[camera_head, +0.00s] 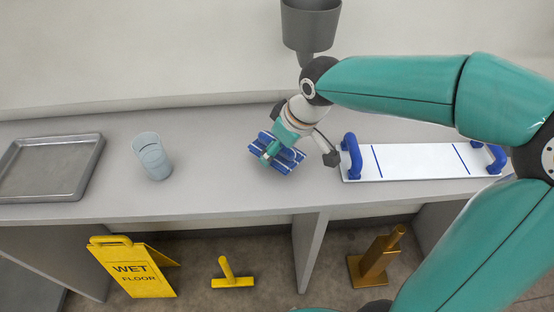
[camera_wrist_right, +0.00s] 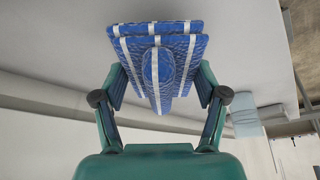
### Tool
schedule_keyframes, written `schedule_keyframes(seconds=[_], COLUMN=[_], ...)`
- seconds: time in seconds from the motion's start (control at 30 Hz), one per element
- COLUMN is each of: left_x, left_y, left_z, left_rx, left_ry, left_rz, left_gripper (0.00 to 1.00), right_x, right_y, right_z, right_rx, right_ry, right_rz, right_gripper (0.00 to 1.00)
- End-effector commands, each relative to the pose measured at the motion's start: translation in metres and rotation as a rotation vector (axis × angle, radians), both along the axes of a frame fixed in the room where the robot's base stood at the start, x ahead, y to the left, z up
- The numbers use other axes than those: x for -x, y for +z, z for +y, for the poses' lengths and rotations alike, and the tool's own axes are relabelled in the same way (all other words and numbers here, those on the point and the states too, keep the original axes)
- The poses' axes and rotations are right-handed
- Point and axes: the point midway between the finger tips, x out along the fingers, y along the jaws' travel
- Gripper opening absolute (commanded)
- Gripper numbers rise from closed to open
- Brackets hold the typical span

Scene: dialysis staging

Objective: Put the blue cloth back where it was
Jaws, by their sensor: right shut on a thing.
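The blue cloth (camera_head: 289,158) has white stripes and looks folded in layers. It is at the middle of the grey counter in the head view, under my right gripper (camera_head: 272,149). In the right wrist view the cloth (camera_wrist_right: 158,50) sits between the two fingers of my right gripper (camera_wrist_right: 160,88), which is shut on it. The fingers hide part of its edges. I cannot tell whether the cloth touches the counter. My left gripper is not in view.
A white board (camera_head: 415,162) with blue handles lies right of the cloth. A clear cup (camera_head: 152,157) and a grey tray (camera_head: 45,170) stand to the left. Bare counter lies between cup and cloth. A yellow wet-floor sign (camera_head: 132,268) stands on the floor below.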

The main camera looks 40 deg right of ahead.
Motion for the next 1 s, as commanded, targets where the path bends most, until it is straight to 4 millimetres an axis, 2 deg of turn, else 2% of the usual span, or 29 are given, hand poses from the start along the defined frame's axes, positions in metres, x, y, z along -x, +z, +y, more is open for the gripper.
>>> schedule_keyframes(seconds=[0.23,0.63,0.67,0.8,1.0], left_x=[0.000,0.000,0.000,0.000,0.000], left_y=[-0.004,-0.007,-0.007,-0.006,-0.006], left_z=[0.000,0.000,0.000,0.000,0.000], left_rx=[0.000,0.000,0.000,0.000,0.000], left_ry=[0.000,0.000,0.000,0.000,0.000], left_rz=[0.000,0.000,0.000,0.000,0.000], left_gripper=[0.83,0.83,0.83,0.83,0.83], right_x=[0.001,0.000,0.000,0.000,0.000], right_y=[-0.032,-0.038,-0.038,-0.037,-0.037], right_z=[0.000,0.000,0.000,0.000,0.001], right_rx=[-0.001,0.000,0.000,-0.001,-0.001], right_ry=[-0.001,0.000,0.000,0.000,0.000], right_rz=[0.003,-0.001,0.000,0.000,0.000], right_gripper=[0.39,0.39,0.74,0.97,0.97])
